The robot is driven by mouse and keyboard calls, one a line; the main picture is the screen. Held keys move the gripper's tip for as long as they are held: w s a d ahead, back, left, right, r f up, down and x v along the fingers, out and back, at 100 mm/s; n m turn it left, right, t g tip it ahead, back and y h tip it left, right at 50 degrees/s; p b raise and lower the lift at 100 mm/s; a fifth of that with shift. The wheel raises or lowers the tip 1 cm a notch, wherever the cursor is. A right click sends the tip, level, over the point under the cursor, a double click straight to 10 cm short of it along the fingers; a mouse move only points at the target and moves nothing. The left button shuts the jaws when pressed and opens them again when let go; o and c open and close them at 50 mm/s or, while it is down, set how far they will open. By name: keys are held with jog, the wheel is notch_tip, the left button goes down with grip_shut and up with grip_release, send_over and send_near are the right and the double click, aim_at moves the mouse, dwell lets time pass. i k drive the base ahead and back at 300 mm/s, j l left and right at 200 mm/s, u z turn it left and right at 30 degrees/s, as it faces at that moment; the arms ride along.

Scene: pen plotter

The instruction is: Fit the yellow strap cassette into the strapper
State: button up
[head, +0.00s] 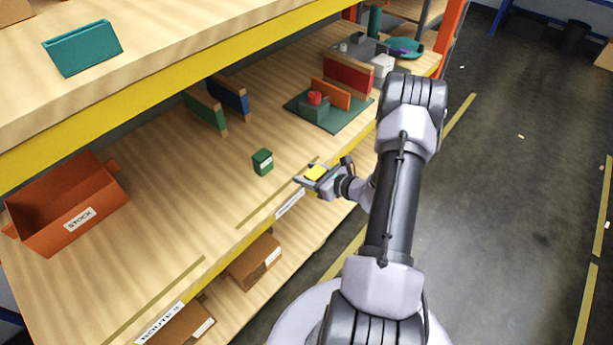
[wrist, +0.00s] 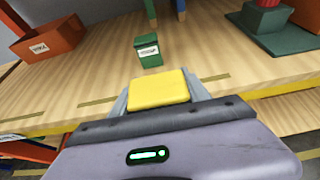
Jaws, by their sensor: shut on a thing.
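The yellow strap cassette (head: 316,172) is held in my gripper (head: 311,176), above the shelf's front edge in the head view. In the wrist view the yellow cassette (wrist: 158,90) sits between the two grey fingers of my gripper (wrist: 158,94), and its lower part is hidden. The strapper is not labelled. Part of this base (wrist: 270,38) shows at upper right in the wrist view.
A small dark green labelled box (head: 262,162) stands just left of my gripper. Blue and green upright panels (head: 229,96) stand behind it. An orange STOCK bin (head: 72,210) is at left. An upper shelf with a yellow edge (head: 170,75) overhangs the back. Bare wood lies between.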

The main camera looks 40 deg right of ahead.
aim_at(358, 41)
jog(key=j+z, duration=0.1)
jog(key=z, duration=1.55)
jog(key=k+l, duration=0.05)
